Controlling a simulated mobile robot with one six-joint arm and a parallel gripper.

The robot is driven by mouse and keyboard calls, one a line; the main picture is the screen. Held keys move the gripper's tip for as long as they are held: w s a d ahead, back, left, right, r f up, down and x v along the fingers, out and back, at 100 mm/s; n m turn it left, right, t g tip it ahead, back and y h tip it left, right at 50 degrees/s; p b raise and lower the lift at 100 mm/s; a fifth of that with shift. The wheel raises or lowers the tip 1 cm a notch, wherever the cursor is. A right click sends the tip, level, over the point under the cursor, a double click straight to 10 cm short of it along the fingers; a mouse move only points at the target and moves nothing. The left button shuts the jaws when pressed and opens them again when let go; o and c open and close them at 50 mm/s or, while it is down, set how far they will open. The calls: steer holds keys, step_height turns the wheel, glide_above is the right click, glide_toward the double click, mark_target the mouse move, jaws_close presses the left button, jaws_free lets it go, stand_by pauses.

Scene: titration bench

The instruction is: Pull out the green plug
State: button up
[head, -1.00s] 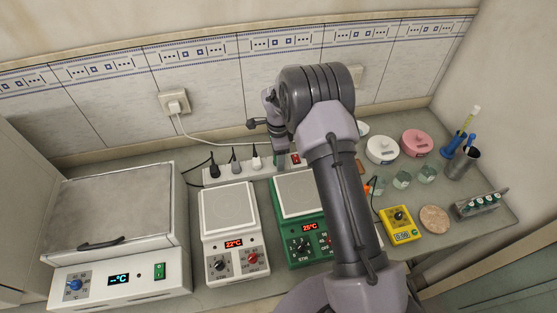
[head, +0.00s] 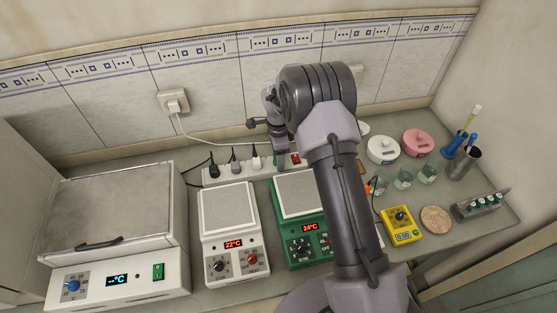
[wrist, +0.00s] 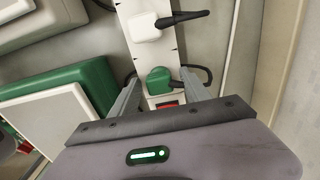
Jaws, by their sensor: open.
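The green plug (wrist: 159,80) sits in the white power strip (wrist: 165,55) in the wrist view, with its dark cord leading off to the right. My gripper (wrist: 159,76) is open, with one finger on each side of the green plug. I cannot tell whether the fingers touch it. In the head view my gripper (head: 281,160) is low over the right part of the power strip (head: 225,176), and the green plug is hidden behind it there.
A white plug (wrist: 146,27) sits next to the green one; a grey plug (head: 235,166) and a black plug (head: 213,171) are farther left. A red switch (head: 295,159) is just right of my gripper. A white hotplate (head: 228,207) and a green hotplate (head: 295,190) stand in front.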

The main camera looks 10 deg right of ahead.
jaws_close()
stand_by(0.3)
steer(key=shift+r, duration=0.1)
steer(key=shift+r+p, duration=1.5)
steer(key=shift+r, duration=1.4)
